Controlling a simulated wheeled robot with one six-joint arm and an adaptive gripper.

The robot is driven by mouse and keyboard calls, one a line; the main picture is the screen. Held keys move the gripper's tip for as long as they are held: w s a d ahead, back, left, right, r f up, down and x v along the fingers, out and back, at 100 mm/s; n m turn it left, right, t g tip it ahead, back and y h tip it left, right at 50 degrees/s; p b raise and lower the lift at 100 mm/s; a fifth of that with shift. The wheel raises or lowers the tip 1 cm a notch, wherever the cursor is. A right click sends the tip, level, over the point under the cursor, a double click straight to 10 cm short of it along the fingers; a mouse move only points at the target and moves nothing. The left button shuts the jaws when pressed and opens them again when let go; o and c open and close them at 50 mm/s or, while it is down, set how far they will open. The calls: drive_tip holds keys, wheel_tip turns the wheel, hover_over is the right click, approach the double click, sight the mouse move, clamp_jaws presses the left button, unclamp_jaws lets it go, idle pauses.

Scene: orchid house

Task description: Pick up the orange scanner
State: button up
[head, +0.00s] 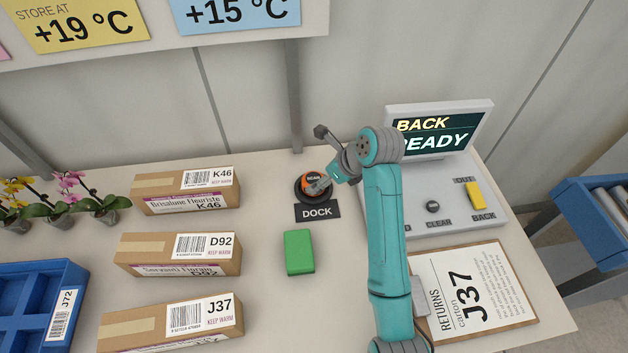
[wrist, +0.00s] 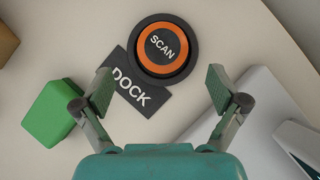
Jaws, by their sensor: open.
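The orange scanner (head: 310,184) is a round puck with an orange ring and a dark top. It sits in a black round dock beside a dark DOCK label (head: 317,212). In the wrist view the scanner (wrist: 164,48) shows its top marked SCAN, beyond my fingertips and roughly centred between them. My gripper (wrist: 160,85) is open and empty, its two fingers spread wide.
A green block (head: 299,252) lies just in front of the dock. Cartons K46 (head: 160,187), D92 (head: 150,248) and J37 (head: 140,322) stand to the left. A grey console (head: 470,205) with a screen reading BACK READY and a clipboard (head: 505,300) are to the right.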

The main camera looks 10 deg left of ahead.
sight(316, 180)
drive_tip(key=shift+w+x, duration=0.2)
drive_tip(key=shift+x, duration=3.15)
drive_tip(key=c, duration=1.3)
